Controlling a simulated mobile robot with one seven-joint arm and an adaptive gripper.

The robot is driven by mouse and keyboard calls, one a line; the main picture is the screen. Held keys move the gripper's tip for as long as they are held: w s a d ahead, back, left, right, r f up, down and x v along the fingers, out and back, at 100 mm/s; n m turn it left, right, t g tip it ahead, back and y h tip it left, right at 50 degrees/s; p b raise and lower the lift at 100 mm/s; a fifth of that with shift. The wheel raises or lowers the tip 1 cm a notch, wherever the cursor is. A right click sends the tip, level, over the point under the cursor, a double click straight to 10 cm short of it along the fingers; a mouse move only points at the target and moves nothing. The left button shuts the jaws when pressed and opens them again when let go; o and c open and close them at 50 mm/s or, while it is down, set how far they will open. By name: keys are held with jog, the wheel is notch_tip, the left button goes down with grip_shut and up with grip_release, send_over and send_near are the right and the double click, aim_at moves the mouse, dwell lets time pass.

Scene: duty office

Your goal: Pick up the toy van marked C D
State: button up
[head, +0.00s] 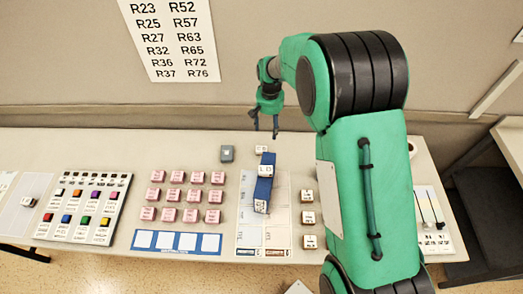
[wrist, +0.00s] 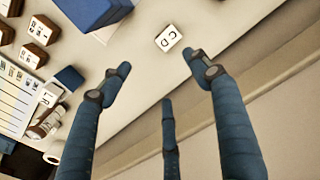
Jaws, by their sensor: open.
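A small white block marked C D (wrist: 169,38) lies on the table in the wrist view, ahead of my fingertips. It looks like the small pale block (head: 261,149) near the table's back edge in the head view, where its letters are too small to read. My gripper (head: 265,128) hangs open and empty above the back edge, just behind that block. In the wrist view my gripper (wrist: 157,63) has its fingers spread, apart from the block.
A long blue object (head: 263,194) with a white lettered face stands close in front of the pale block; its blue side (wrist: 92,8) shows in the wrist view. Pink blocks (head: 186,195) stand in rows. The wall is behind.

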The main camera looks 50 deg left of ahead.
jog(key=s+a+f, duration=0.2)
jog(key=shift+f, duration=0.3)
jog(key=shift+f, duration=0.1)
send_over(262, 149)
jog(key=shift+w+a+f, duration=0.1)
jog(key=shift+a+f, duration=0.05)
jog(key=shift+f, duration=4.1)
jog(key=shift+f, duration=0.1)
jog(key=shift+f, duration=2.45)
jog(key=c, duration=1.3)
